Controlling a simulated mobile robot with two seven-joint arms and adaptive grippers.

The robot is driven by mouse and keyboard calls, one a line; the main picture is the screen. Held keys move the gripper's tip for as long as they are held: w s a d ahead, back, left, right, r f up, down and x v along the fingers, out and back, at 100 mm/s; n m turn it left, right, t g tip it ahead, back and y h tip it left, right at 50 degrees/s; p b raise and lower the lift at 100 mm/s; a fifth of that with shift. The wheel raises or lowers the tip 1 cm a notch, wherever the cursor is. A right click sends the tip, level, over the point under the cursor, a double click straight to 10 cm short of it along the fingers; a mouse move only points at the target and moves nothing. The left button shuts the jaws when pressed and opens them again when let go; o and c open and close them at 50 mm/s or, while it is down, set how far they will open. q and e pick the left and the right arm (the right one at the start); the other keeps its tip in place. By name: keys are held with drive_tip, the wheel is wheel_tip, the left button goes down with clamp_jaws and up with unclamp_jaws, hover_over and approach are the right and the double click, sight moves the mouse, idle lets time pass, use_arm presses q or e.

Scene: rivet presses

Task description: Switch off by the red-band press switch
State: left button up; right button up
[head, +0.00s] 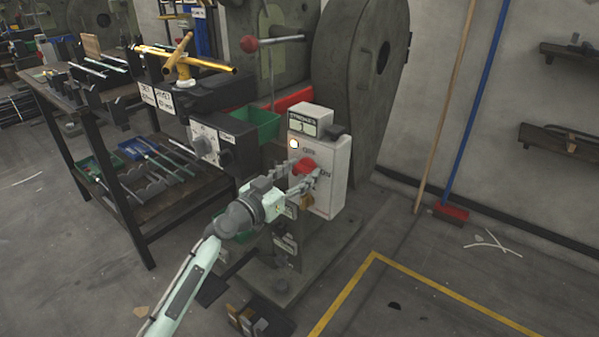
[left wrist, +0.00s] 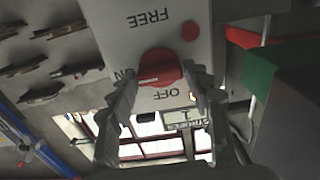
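The red switch knob (head: 305,167) sits on a pale control box (head: 331,158) on the front of the press. In the left wrist view the knob (left wrist: 160,66) appears upside down, with FREE, ON and OFF lettering around it. A white mark on the knob lies roughly level, on the side of the ON label. My left gripper (head: 304,172) is at the box with its fingers apart, one on either side of the knob. In the left wrist view the fingers (left wrist: 161,75) straddle the knob; whether they touch it is unclear. My right gripper is out of view.
A red band (head: 292,101) shows on the press behind the box. A green bin (head: 255,122) and a grey switch box (head: 212,143) stand left of it. A workbench (head: 75,100) with tools is further left. Floor right of the yellow line (head: 345,293) is mostly clear.

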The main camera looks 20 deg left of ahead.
use_arm(q)
drive_tip(key=c, duration=0.6)
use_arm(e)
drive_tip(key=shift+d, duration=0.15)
